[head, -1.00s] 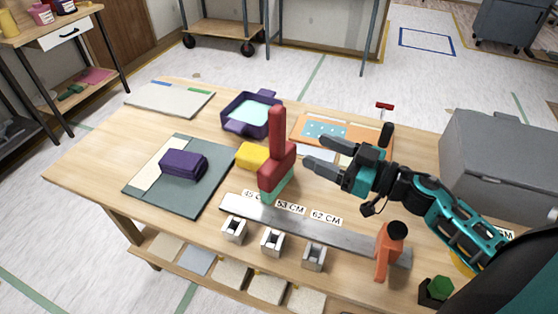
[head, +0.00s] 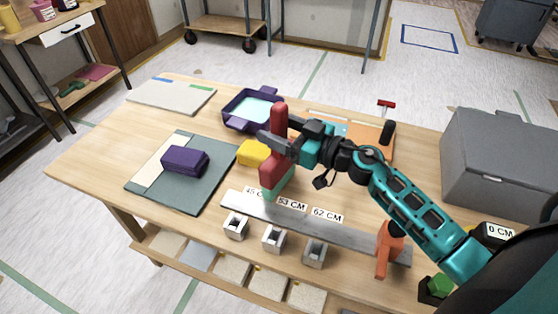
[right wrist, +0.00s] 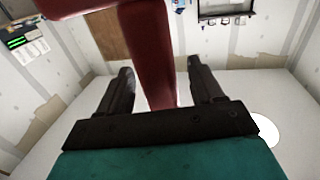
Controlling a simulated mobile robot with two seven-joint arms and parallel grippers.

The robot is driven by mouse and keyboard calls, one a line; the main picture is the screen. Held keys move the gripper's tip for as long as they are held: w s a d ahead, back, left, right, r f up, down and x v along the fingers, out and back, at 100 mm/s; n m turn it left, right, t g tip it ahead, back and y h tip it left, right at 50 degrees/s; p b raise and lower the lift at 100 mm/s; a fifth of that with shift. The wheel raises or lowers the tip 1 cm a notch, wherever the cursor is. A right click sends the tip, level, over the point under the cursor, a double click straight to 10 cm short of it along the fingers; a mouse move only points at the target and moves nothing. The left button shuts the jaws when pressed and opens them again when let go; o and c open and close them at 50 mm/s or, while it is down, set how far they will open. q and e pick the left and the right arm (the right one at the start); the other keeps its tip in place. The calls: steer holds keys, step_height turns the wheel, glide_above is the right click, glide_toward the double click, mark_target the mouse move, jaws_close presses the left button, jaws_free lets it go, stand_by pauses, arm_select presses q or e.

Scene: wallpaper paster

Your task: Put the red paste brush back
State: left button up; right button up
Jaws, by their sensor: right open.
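The red paste brush (head: 277,168) stands upright on the table, handle up, with a teal-green lower part (head: 276,186). My right gripper (head: 275,140) is at the brush's handle, coming from the right. In the right wrist view the red handle (right wrist: 150,60) runs between the two open fingers (right wrist: 160,85), with a gap visible on the right side. Contact with the handle is not clear. My left gripper is not in view.
A purple tray (head: 238,122) with pale blue inside lies behind the brush. A yellow block (head: 252,152) is close on its left. A purple block (head: 184,161) rests on a dark board (head: 205,190). A metal ruler (head: 335,235) lies in front. A grey box (head: 500,160) stands at right.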

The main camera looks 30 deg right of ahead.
steer(key=shift+c, duration=0.3)
jaws_close()
stand_by(0.4)
